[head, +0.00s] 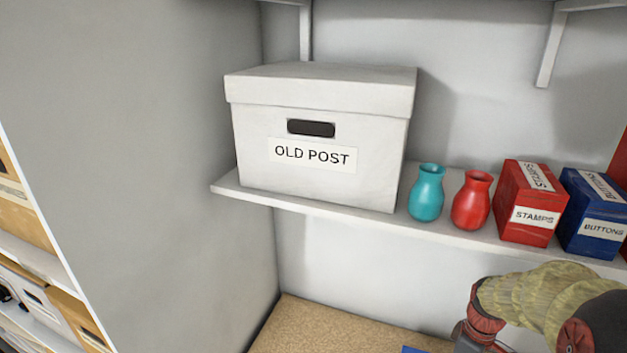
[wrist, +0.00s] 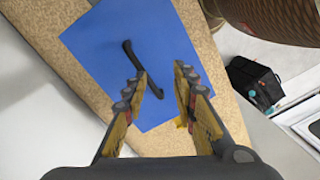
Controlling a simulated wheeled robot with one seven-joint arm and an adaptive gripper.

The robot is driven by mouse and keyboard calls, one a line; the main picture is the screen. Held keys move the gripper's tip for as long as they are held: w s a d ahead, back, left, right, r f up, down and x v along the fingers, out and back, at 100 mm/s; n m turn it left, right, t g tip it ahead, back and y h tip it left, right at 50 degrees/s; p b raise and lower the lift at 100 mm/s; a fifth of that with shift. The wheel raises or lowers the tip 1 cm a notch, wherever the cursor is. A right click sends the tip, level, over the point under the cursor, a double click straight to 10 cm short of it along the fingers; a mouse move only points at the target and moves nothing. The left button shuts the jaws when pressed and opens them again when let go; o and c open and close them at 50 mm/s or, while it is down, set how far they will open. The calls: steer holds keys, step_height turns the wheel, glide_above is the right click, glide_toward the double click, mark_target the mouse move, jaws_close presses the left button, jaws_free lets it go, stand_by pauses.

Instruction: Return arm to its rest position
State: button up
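My arm (head: 540,300) shows at the lower right of the head view, below the shelf, with a yellowish sleeve and red joints. Its fingers are not visible there. In the wrist view my gripper (wrist: 160,84) is open, its two yellow-and-dark fingers apart with nothing held between them. Past the fingertips, a black bar-like item (wrist: 135,58) lies on a blue sheet (wrist: 95,45). The sheet rests on a tan speckled surface (wrist: 193,28).
A white shelf (head: 360,221) above my arm holds a white OLD POST box (head: 370,118), a teal vase (head: 426,195), a red vase (head: 471,203), a red STAMPS box (head: 515,232) and a blue BUTTONS box (head: 585,240). A black container (wrist: 250,80) stands right in the wrist view.

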steer(key=s+a+r+m+t+b, duration=0.3)
steer(key=s+a+b, duration=0.2)
steer(key=a+b, duration=0.2)
steer(key=s+a+r+m+t+b, duration=0.3)
steer(key=a+b, duration=0.5)
steer(key=a, duration=0.4)
steer(key=shift+s+r+m, duration=0.6)
steer(key=shift+s+r, duration=0.05)
steer(key=shift+s, duration=0.25)
